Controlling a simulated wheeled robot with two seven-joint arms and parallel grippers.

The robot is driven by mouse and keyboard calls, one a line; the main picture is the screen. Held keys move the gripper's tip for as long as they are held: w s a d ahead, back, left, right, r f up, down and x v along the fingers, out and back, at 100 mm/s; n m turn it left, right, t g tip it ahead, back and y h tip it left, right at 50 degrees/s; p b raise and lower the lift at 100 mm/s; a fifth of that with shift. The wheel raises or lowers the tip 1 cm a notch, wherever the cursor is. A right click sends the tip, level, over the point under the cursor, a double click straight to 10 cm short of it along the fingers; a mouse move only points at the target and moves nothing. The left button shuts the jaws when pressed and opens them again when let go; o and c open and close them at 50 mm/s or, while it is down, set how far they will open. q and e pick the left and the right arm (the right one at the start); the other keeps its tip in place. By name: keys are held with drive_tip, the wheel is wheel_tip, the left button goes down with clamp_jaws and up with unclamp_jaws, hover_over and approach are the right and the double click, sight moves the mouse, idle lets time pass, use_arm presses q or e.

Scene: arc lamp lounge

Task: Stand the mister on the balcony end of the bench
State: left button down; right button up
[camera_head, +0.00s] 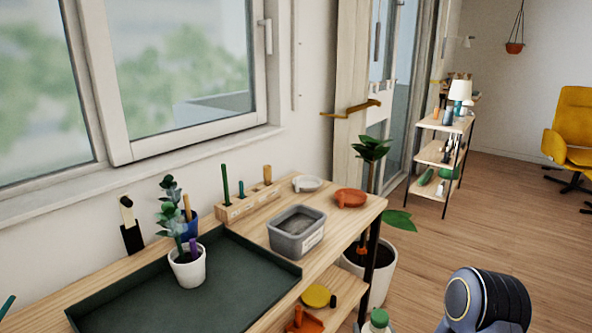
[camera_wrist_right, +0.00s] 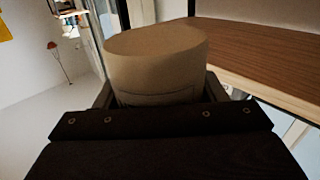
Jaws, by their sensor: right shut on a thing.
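A bottle with a green cap (camera_head: 379,317), which looks like the mister, shows at the bottom edge of the head view, beside the bench's front end; its lower part is cut off. In the right wrist view, a tan, rounded body (camera_wrist_right: 155,70) with a flat oval end sits between the fingers of my right gripper (camera_wrist_right: 158,95), which is shut on it. I take this for the mister's body. The wooden bench (camera_head: 345,215) runs along the window wall, and its end nearest the balcony door is at the right. My left gripper is out of view.
Near that end stand a grey tub (camera_head: 297,232), an orange dish (camera_head: 350,198), a pale dish (camera_head: 307,183) and a wooden tool block (camera_head: 250,200). A dark tray (camera_head: 235,270) holds a white potted plant (camera_head: 187,268). A large floor plant pot (camera_head: 380,275) stands close beyond the end. Bare wood is narrow there.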

drive_tip(key=shift+s+d+f+h, duration=0.3)
drive_tip(key=shift+s+d+f, duration=0.05)
drive_tip(key=shift+d+f, duration=0.45)
drive_tip(key=s+r+p, duration=0.2)
drive_tip(key=r+p, duration=0.5)
drive_tip(key=r, duration=0.2)
drive_tip(key=s+r+p, duration=0.2)
drive_tip(key=r+p, duration=0.6)
drive_tip(key=w+a+r+n+g+y+b, duration=0.1)
drive_tip(key=w+a+r+n+y+b, duration=0.2)
drive_tip(key=a, duration=0.4)
drive_tip(key=a+r+n+y+b, duration=0.1)
drive_tip(key=a+r+y+b, duration=0.1)
drive_tip(key=a+y+b, duration=0.3)
drive_tip(key=s+a+r+n+g+y+b, duration=0.2)
drive_tip(key=s+a+r+b, duration=0.1)
drive_tip(key=a, duration=0.3)
drive_tip(key=s+a+r+n+g+y+b, duration=0.1)
drive_tip(key=s+a+r+n+y+b, duration=0.1)
drive_tip(key=s+a+r+b, duration=0.2)
drive_tip(key=s+a+r, duration=0.1)
drive_tip(key=a, duration=0.2)
drive_tip(key=shift+a+g, duration=0.15)
drive_tip(key=shift+g, duration=0.25)
